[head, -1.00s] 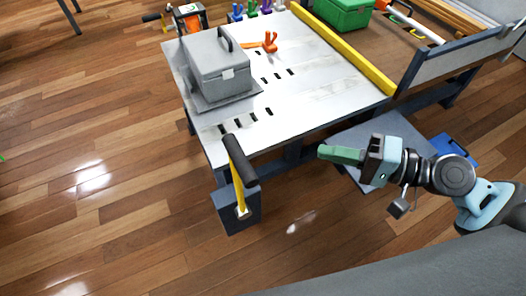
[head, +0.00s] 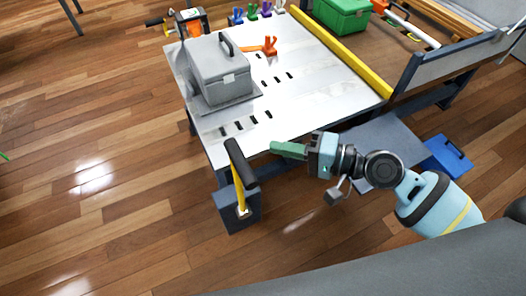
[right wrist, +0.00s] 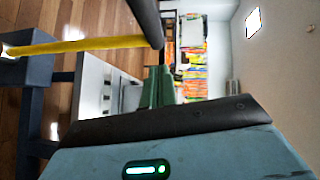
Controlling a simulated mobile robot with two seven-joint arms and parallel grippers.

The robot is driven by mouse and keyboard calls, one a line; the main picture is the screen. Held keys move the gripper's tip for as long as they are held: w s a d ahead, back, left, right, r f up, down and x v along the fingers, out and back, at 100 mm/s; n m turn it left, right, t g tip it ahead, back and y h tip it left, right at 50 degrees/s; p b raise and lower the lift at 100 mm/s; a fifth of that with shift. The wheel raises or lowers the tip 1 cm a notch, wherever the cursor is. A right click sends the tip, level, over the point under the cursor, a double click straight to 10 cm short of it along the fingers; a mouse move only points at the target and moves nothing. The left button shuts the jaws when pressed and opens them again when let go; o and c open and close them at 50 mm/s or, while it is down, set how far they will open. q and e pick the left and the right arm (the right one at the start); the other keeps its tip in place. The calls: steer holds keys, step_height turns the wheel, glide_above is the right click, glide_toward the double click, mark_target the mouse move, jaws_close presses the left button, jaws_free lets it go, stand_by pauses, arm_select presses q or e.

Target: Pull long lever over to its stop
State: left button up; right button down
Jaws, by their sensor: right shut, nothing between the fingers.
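The long lever (head: 238,185) stands upright at the near corner of the workbench, with a yellow shaft, a black grip (head: 240,163) on top and a dark base block (head: 238,210). My right gripper (head: 275,148) has green fingers, is shut and empty, and points left just to the right of the black grip, with a small gap in the head view. In the right wrist view the green fingers (right wrist: 157,88) are together beside the black grip (right wrist: 147,20), and the yellow shaft (right wrist: 80,45) runs off to the left. My left gripper is not in view.
The workbench (head: 310,105) carries a grey toolbox (head: 218,72), an orange clamp-like piece (head: 270,46) and a yellow rail (head: 340,50). A green box (head: 342,15) sits behind. A blue box (head: 447,155) is at right. The floor left of the lever is clear.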

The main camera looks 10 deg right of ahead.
mark_target(240, 149)
steer(key=a, duration=0.1)
steer(key=a+p, duration=0.1)
steer(key=a, duration=0.1)
steer(key=shift+s+a+f, duration=0.15)
steer(key=shift+a+f, duration=0.05)
steer(key=shift+a, duration=0.1)
steer(key=shift+s+a+f+p, duration=0.15)
steer(key=shift+a+f+p, duration=0.15)
steer(key=shift+a, duration=0.2)
